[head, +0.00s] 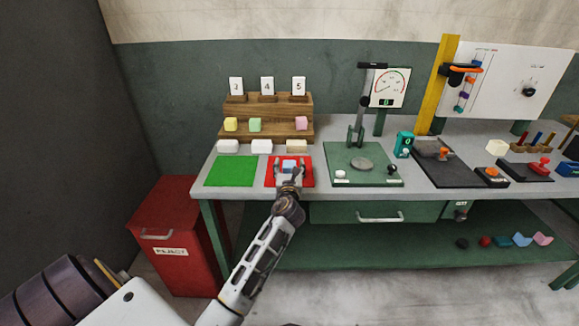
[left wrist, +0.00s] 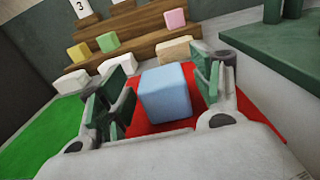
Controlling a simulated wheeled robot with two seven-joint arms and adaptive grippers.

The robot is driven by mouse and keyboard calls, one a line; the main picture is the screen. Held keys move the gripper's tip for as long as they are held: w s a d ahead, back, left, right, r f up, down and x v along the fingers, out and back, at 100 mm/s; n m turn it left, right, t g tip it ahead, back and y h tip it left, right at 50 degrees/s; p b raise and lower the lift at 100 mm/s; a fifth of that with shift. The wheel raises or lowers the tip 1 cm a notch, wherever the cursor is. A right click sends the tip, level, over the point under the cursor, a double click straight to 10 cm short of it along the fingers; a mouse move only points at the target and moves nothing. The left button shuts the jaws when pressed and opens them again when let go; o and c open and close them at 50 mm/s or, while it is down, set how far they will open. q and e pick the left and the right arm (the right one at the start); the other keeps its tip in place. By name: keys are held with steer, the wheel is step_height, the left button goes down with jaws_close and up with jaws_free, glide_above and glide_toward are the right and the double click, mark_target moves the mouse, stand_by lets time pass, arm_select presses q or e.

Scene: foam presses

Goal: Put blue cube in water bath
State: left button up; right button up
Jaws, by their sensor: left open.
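The blue cube (head: 288,166) sits on the red mat (head: 305,177) near the front edge of the bench. In the left wrist view the blue cube (left wrist: 166,93) stands between the two green-padded fingers of my left gripper (left wrist: 163,97). The fingers are spread, with a gap showing between the cube and each pad. In the head view my left gripper (head: 289,174) reaches over the red mat from the front. My right gripper is out of view. I cannot make out a water bath.
A green mat (head: 230,171) lies left of the red mat. Behind is a wooden stepped rack (head: 270,111) with yellow, green and pink cubes. White blocks (head: 262,146) stand before it. A green press stand (head: 352,172) is on the right, and a red reject bin (head: 170,235) stands at the lower left.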

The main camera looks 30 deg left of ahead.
mark_target(289, 168)
arm_select(q)
steer(key=shift+v, duration=0.85)
steer(key=v, duration=0.4)
steer(key=shift+s+d, duration=0.1)
steer(key=shift+s, duration=0.05)
steer(key=shift+s+d, duration=0.2)
steer(key=shift+s, duration=0.15)
steer(key=v, duration=0.4)
steer(key=shift+s, duration=0.15)
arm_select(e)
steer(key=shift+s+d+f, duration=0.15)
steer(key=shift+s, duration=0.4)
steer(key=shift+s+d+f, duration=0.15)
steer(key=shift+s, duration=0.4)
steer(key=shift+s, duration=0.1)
arm_select(q)
steer(key=shift+o, duration=0.4)
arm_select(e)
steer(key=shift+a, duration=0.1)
